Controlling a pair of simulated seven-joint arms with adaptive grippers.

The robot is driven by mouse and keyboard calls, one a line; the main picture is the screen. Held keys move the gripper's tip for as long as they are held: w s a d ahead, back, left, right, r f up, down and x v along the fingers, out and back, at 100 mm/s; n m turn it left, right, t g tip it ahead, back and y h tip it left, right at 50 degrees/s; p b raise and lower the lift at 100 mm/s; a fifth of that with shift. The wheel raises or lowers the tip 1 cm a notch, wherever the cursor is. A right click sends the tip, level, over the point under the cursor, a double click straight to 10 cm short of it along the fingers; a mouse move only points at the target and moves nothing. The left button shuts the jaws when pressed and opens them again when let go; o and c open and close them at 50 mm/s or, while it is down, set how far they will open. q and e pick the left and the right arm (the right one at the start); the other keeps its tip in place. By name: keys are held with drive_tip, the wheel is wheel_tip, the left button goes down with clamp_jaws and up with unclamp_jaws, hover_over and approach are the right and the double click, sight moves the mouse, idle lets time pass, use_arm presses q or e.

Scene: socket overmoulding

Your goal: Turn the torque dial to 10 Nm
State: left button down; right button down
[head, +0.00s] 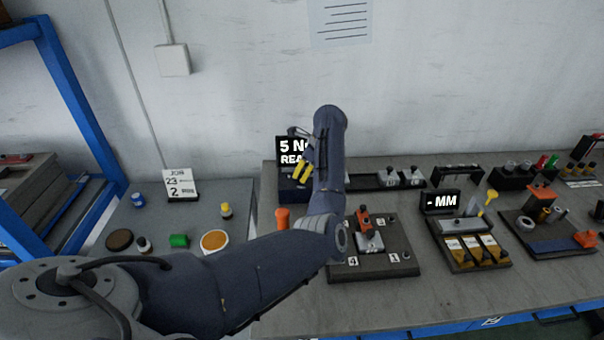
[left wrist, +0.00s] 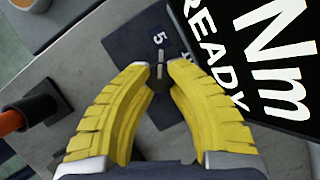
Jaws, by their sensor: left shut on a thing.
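The torque display (head: 290,151) stands at the back of the bench, partly behind my left arm; "5 N" and "REA" show. In the left wrist view the display (left wrist: 268,60) reads "Nm" and "READY". My left gripper (head: 303,172) is in front of it. In the left wrist view the yellow fingers (left wrist: 163,68) are closed around the small dark dial (left wrist: 160,86), with a pale pointer line on it. The dial sits on a dark blue plate (left wrist: 127,40) marked "5" and, partly hidden, another number. My right gripper is not in view.
An orange-handled tool (head: 282,218) stands left of my forearm. A dark fixture plate (head: 350,268) with a clamp lies in front. A gauge station with an "- MM" display (head: 441,201) is to the right. A job card (head: 181,184) stands on the left table.

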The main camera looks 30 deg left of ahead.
use_arm(q)
drive_tip(key=m+t, duration=0.1)
drive_tip(key=m, duration=0.2)
drive_tip(key=m+t, duration=0.1)
drive_tip(key=m, duration=0.2)
drive_tip(key=shift+s+a, duration=0.2)
drive_tip(key=shift+a+m+t+h, duration=0.1)
drive_tip(key=shift+m+t+h, duration=0.3)
drive_tip(key=shift+m, duration=0.9)
drive_tip(key=shift+m+t+h, duration=0.2)
drive_tip(key=shift+m+t, duration=0.4)
drive_tip(key=shift+m, duration=0.7)
drive_tip(key=shift+r, duration=0.1)
drive_tip(key=c, duration=1.4)
unclamp_jaws()
drive_tip(key=shift+o, duration=0.5)
drive_tip(key=v, duration=1.2)
